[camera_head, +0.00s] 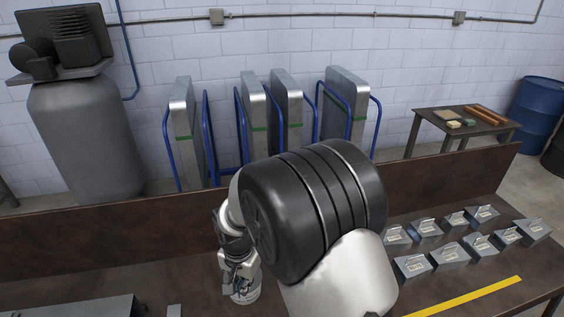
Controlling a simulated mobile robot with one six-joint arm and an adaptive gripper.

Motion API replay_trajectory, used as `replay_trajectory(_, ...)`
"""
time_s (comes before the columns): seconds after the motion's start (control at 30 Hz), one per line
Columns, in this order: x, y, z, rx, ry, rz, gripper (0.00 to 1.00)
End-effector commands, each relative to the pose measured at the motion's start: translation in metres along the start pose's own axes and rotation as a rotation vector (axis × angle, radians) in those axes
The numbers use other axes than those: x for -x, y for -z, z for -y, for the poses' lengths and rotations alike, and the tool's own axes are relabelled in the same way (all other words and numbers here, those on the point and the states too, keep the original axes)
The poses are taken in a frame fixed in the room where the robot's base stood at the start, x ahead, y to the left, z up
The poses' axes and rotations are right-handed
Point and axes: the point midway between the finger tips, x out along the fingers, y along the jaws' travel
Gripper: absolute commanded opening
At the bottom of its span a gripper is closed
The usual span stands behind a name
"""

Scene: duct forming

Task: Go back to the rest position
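My gripper (240,283) hangs at the lower middle of the head view, pointing down above the brown workbench (65,282). My own large black and white arm joint stands in front and hides part of the bench to its right. A pale cylindrical thing shows at the fingertips, low on the bench. I cannot tell whether the fingers touch it or whether they are open or shut.
Several small metal duct pieces (411,267) stand in rows at the right, near a yellow strip (465,298). A grey metal piece (70,307) lies at the lower left. A brown backboard (80,237) runs behind. Tall panels in blue racks (345,100) stand beyond.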

Motion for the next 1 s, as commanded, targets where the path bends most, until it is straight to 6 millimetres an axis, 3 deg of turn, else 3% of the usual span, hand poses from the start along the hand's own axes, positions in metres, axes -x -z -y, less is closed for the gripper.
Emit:
replay_trajectory(0.27, 0.070, 0.015, -0.050, 0.060, 0.048, -0.056, 0.00)
replay_trajectory(0.43, 0.122, 0.012, -0.108, 0.123, 0.076, -0.116, 0.00)
replay_trajectory(0.6, 0.159, -0.010, -0.170, 0.192, 0.089, -0.187, 0.00)
replay_trajectory(0.8, 0.177, -0.051, -0.236, 0.271, 0.083, -0.276, 0.00)
replay_trajectory(1.0, 0.173, -0.088, -0.279, 0.336, 0.060, -0.344, 0.00)
